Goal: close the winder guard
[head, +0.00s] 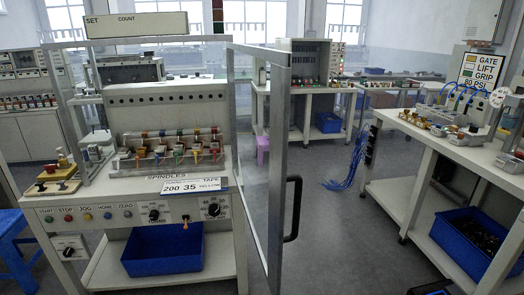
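The winder guard (258,150) is a clear panel in a grey metal frame, on the right side of the winder (165,125). It stands swung open toward me, its near edge away from the winder front. A black bar handle (294,208) is on that near edge. The front of the winder is uncovered, and rows of coloured spindles (170,148) show inside. Neither of my grippers shows in the head view, and nothing visible touches the guard or its handle.
Below the spindles is a control panel (130,215) with buttons and knobs. A blue bin (162,248) sits on the lower shelf. Grey floor (335,225) is clear between the guard and the right bench (450,150). Blue cables (352,165) hang farther back.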

